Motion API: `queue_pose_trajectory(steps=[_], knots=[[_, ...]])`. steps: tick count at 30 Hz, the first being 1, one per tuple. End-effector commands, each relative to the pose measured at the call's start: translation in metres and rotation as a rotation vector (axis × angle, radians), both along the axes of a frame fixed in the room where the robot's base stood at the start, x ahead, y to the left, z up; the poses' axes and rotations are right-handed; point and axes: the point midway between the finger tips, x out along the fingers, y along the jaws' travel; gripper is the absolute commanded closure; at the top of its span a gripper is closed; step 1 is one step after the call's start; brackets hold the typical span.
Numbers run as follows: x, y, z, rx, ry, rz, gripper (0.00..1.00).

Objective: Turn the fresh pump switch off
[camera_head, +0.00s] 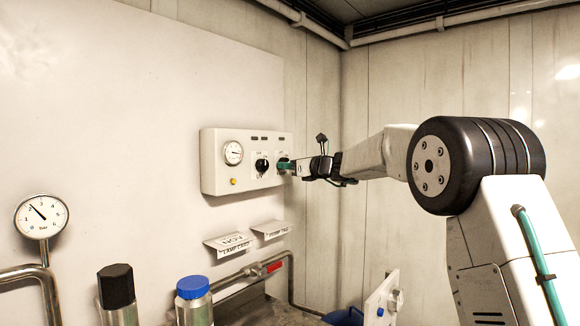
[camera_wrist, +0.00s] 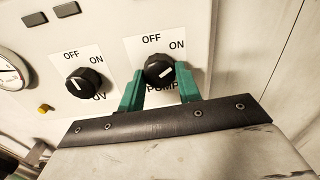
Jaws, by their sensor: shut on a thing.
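The pump switch (camera_wrist: 159,68) is a round black knob on a white label in the wrist view. The label reads OFF at upper left, ON at upper right and PUMP below, partly hidden by the fingers. The white mark on the knob looks slanted toward ON. My gripper (camera_wrist: 161,79) has its two green fingers on either side of the knob, shut on it. In the head view my gripper (camera_head: 284,164) reaches the right part of the white control box (camera_head: 216,180) and hides most of this knob.
A second black knob (camera_wrist: 82,84), labelled UV, sits just left, with a gauge (camera_head: 233,153) and a yellow button (camera_wrist: 45,108) beyond. Two small label shelves (camera_head: 230,244) are below the box. A red-handled pipe (camera_head: 272,267) and bottles stand lower.

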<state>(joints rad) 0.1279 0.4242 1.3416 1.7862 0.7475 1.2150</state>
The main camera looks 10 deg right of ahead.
Motion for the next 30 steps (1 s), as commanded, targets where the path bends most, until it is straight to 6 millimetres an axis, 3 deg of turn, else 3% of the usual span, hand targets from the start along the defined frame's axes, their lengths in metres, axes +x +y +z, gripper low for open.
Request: queue_pose_trajectory(steps=[11,30], knots=[[0.0005,-0.0017,0.0000,-0.157,-0.114,-0.003,0.89],[0.0015,-0.0029,0.0003,-0.629,-0.457,-0.002,0.89]])
